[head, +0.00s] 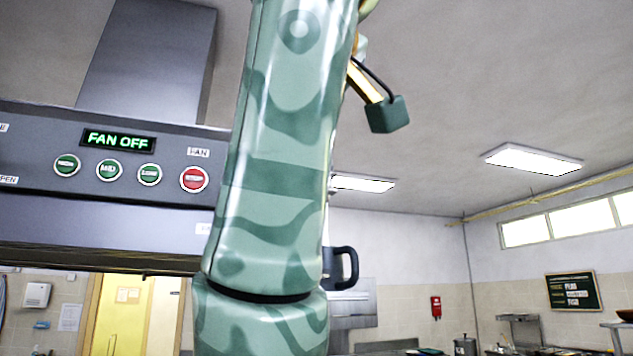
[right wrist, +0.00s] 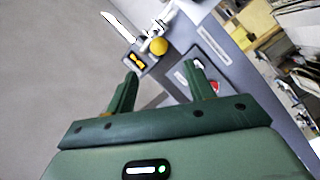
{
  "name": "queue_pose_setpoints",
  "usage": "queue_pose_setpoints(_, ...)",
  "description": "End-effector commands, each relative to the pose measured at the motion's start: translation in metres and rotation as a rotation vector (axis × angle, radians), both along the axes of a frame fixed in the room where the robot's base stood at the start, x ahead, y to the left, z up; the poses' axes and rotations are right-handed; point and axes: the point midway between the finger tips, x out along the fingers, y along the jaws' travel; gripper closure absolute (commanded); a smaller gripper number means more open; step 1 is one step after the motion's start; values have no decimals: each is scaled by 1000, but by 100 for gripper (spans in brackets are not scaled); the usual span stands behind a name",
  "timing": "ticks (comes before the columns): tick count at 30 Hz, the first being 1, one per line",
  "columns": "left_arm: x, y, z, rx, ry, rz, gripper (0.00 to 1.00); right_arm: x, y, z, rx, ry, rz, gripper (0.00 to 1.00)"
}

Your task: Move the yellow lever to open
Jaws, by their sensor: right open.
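In the right wrist view, a round yellow knob (right wrist: 159,46) sits on a pale metal fitting at the corner of a grey housing. I take it for the yellow lever's end; its rod is hard to make out. My right gripper (right wrist: 161,70) is open, its two green fingers apart and nothing between them. The knob appears just beyond the fingertips, roughly centred between them, and apart from them. In the head view my own patterned arm covers the middle and hides the lever area. My left gripper is not in view.
In the head view, a grey hood panel (head: 50,215) carries a "FAN OFF" display (head: 118,140), several green buttons and a red button (head: 194,179). A black handle (head: 342,268) shows right of my arm. In the wrist view, a small yellow-marked label (right wrist: 135,61) is beside the knob.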

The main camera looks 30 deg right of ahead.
Motion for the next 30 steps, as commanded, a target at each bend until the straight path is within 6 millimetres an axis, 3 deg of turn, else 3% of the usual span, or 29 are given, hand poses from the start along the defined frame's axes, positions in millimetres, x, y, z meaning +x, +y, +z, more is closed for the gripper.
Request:
queue_pose_setpoints(5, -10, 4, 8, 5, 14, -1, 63, 19, -14, 1, 1, 3, -5, 47)
queue_pose_setpoints(10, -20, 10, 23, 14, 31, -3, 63, 54, -37, 3, 2, 5, -7, 47)
queue_pose_setpoints(18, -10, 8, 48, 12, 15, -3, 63, 108, -71, 3, 1, 3, -5, 47)
queue_pose_setpoints(24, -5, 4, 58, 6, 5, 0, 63, 130, -85, 1, 0, 2, -2, 47)
queue_pose_setpoints(30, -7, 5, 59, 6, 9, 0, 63, 136, -88, -1, 0, 0, 0, 47)
